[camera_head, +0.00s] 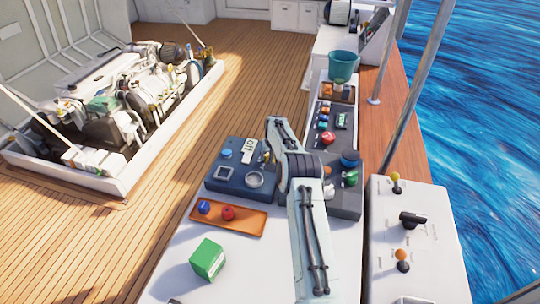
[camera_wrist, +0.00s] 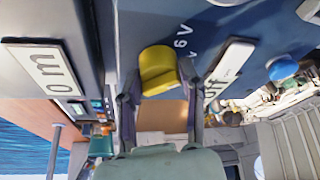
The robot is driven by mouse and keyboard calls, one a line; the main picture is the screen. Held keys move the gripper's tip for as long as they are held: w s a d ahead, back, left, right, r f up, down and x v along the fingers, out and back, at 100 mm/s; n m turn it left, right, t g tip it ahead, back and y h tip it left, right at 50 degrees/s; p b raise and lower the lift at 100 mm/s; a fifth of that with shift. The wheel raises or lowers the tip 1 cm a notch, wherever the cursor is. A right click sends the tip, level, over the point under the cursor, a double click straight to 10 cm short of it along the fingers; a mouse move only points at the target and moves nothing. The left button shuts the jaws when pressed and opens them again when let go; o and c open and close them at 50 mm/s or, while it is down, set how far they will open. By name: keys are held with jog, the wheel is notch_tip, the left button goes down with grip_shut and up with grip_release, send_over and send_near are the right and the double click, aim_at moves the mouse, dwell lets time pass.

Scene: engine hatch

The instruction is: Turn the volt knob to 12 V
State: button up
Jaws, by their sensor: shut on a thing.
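The volt knob (camera_wrist: 158,72) is a yellow knob on a dark blue panel (camera_wrist: 225,30) in the wrist view. A white "6 V" marking shows on the panel just right of the knob. No 12 V marking is readable, and I cannot tell which marking the knob points at. My gripper (camera_wrist: 160,88) is shut on the knob, with one finger on each side. In the head view the blue panel (camera_head: 226,182) stands on the white counter, and my arm hides most of the gripper and knob there.
White label plates flank the knob, a left one (camera_wrist: 46,70) and a right one (camera_wrist: 230,70). A blue button (camera_wrist: 282,68) is farther right. In the head view an orange tray (camera_head: 247,222) with a blue and a red piece and a green box (camera_head: 207,259) lie in front of the panel.

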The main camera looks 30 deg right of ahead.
jog(key=m+h, duration=0.1)
jog(key=m, duration=0.2)
jog(key=shift+w+a+m+g, duration=0.1)
jog(key=shift+m+g, duration=0.3)
jog(key=shift+m+g+h, duration=0.6)
jog(key=shift+m+h, duration=0.2)
jog(key=shift+m, duration=1.2)
jog(key=o, duration=1.1)
jog(key=v, duration=1.2)
